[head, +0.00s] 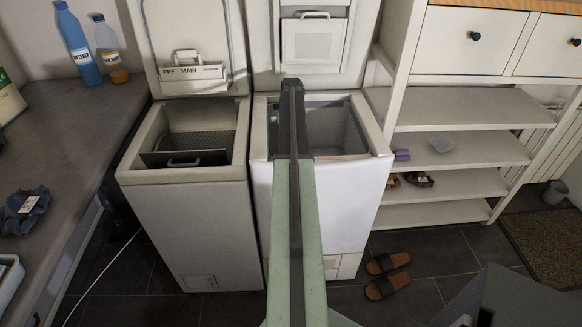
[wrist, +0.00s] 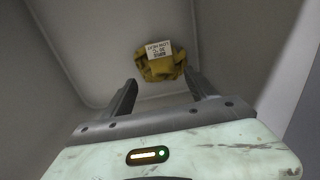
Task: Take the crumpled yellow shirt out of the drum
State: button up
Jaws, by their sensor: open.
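The crumpled yellow shirt (wrist: 161,67) lies at the bottom of a grey-walled space in the wrist view, with a white printed label facing up. My gripper (wrist: 160,84) is open and empty, its two fingers pointing toward the shirt, which appears between and beyond the fingertips. In the head view my arm reaches over the right toploader (head: 315,200), whose lid is up. Its opening (head: 335,128) is partly hidden behind my arm, and the shirt and my gripper's fingers do not show there.
The left toploader (head: 190,215) stands beside it, lid up, with a dark panel (head: 185,158) in its opening. A counter (head: 60,130) with bottles and a dark cloth (head: 24,210) is at left. White shelves (head: 460,100) stand at right. Slippers (head: 388,274) lie on the floor.

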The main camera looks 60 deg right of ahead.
notch_tip(320, 180, down, 7)
jog(key=b, duration=0.5)
jog(key=shift+w+r+b, duration=0.1)
jog(key=shift+b, duration=0.25)
jog(key=shift+r, duration=0.2)
jog(key=shift+c, duration=0.4)
grip_shut()
